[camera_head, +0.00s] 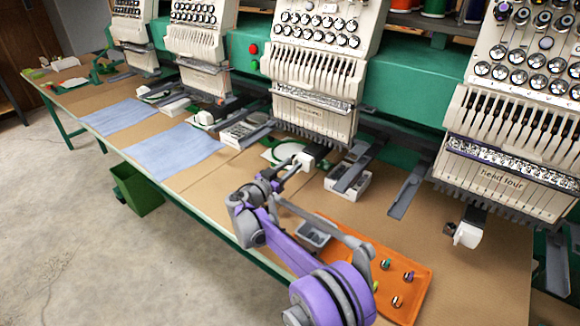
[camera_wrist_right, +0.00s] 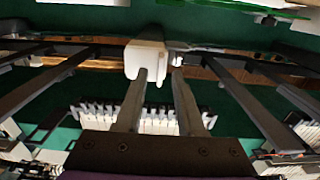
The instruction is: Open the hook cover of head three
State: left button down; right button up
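Head three (camera_head: 318,75) is the large white sewing head in the middle of the head view. Its small white hook cover (camera_head: 305,160) sits below the needles, partly hidden by my right gripper (camera_head: 294,168). In the right wrist view the white hook cover (camera_wrist_right: 147,56) is straight ahead of the fingertips (camera_wrist_right: 160,74). The left finger overlaps its lower edge and the right finger stands just to its right, with a gap between the fingers. I cannot tell whether they touch it. My left gripper is not in view.
Head four (camera_head: 510,130) stands to the right with its own white cover (camera_head: 468,234). An orange tray (camera_head: 415,262) with a grey dish and spools lies under my right arm. Grey bracket arms (camera_head: 352,168) flank the cover. Blue cloths (camera_head: 185,148) lie left.

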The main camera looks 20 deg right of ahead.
grip_shut()
dwell(1.4)
